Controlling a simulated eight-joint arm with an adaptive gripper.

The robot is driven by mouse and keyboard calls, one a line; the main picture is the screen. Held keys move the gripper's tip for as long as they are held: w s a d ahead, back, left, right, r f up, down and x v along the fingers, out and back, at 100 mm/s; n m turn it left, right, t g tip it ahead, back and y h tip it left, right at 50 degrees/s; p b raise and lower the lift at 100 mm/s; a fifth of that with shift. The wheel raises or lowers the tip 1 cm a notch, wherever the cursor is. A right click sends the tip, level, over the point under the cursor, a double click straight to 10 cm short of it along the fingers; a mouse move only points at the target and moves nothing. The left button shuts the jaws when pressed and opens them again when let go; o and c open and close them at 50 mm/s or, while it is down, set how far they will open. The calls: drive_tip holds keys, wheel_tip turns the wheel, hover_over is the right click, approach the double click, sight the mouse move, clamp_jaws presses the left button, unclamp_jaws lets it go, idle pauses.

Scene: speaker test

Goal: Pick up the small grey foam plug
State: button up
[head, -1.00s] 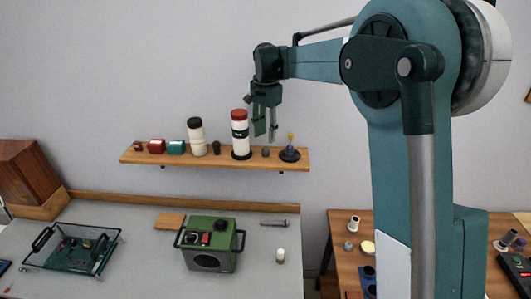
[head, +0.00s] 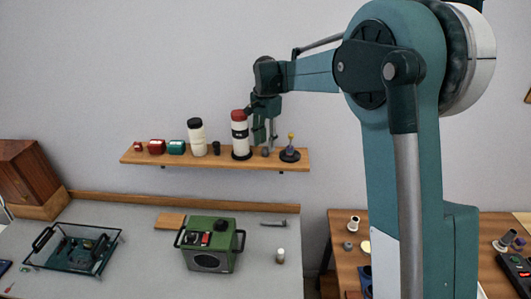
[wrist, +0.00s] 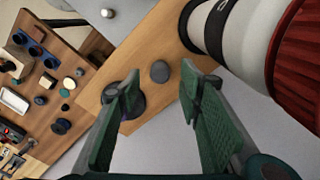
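The small grey foam plug (head: 265,152) stands on the wooden wall shelf (head: 228,158), between a tall white bottle with a red cap (head: 239,146) and a round black stand (head: 290,156). In the wrist view the plug (wrist: 160,71) is a dark grey rounded piece on bare wood, just beyond my fingertips and roughly centred between them. My gripper (head: 264,138) is open and empty, just above the plug, pointing down. Its two green-padded fingers (wrist: 160,84) also show in the wrist view. The plug looks free of both fingers.
In the wrist view the bottle's red cap (wrist: 300,55) is close to my right finger, and the black stand (wrist: 133,104) is partly behind my left finger. Further left on the shelf are a black-capped bottle (head: 197,140) and small boxes. A bench with a green unit (head: 210,243) is below.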

sight(266, 148)
drive_tip(key=shift+f, duration=1.75)
drive_tip(key=c, duration=0.7)
